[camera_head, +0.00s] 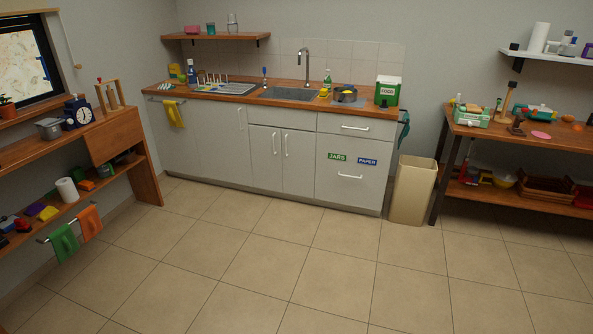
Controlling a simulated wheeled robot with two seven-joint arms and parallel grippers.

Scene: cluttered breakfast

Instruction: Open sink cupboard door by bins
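The sink cupboard has two grey doors under the sink (290,94). Its left door (264,158) and right door (298,162) are both shut, with upright bar handles near their shared middle edge. To their right is a wide bin front (347,185) with a green "JARS" label (337,157), a blue "PAPER" label (367,161) and a horizontal handle (349,176). A drawer (357,125) sits above it and is shut. Neither of my grippers shows in the head view.
A tall beige bin (412,190) stands on the floor right of the counter. A wooden workbench (470,130) is at the right, and a shelf unit (148,178) with hanging cloths is at the left. The tiled floor (270,262) before the cupboard is clear.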

